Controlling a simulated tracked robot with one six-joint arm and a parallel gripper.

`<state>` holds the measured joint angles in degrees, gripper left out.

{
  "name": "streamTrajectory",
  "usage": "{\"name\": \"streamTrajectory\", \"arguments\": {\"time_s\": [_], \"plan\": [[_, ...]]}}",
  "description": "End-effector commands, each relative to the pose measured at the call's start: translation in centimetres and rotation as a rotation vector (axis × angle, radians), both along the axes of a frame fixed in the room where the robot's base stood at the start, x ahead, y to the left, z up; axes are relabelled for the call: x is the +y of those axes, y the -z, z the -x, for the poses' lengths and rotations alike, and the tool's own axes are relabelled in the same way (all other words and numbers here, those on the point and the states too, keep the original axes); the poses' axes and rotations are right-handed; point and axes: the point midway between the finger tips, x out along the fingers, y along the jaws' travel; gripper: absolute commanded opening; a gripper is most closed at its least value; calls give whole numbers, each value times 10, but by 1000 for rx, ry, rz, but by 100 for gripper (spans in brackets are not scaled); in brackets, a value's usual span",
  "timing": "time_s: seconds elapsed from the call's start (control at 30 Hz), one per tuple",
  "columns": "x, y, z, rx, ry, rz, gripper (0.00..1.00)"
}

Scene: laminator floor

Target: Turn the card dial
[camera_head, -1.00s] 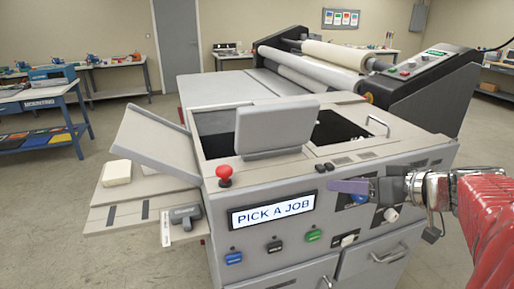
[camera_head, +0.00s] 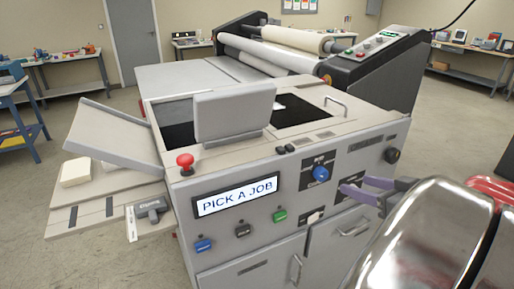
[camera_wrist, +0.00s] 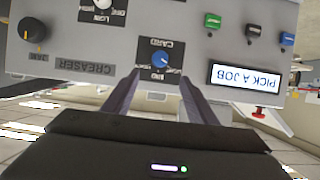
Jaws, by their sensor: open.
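The card dial is a blue round knob (camera_head: 320,173) on a black plate on the front panel of the grey machine. It also shows, upside down, in the wrist view (camera_wrist: 159,58), under the word CARD, with a white pointer mark. My gripper (camera_head: 353,185) has two purple fingers, and they are apart and empty. In the head view they are to the lower right of the dial. In the wrist view (camera_wrist: 158,75) the fingertips are on either side of the dial in the picture, with no contact visible.
A black knob (camera_head: 392,155) is right of the dial, and a pale control (camera_head: 314,217) is below it. A screen (camera_head: 237,195) reads PICK A JOB, with green, black and blue buttons beneath. A red mushroom button (camera_head: 185,162) stands on the top left corner.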

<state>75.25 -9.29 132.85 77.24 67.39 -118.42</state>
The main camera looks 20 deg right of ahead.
Motion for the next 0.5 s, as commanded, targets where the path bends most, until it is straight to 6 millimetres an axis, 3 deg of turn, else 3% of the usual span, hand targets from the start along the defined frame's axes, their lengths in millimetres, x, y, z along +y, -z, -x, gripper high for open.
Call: {"name": "streamTrajectory", "arguments": {"time_s": [0.27, 0.5], "plan": [[1, 5, -14, -1, -2, -1, 52], [2, 16, -39, 0, -2, -2, 52]]}}
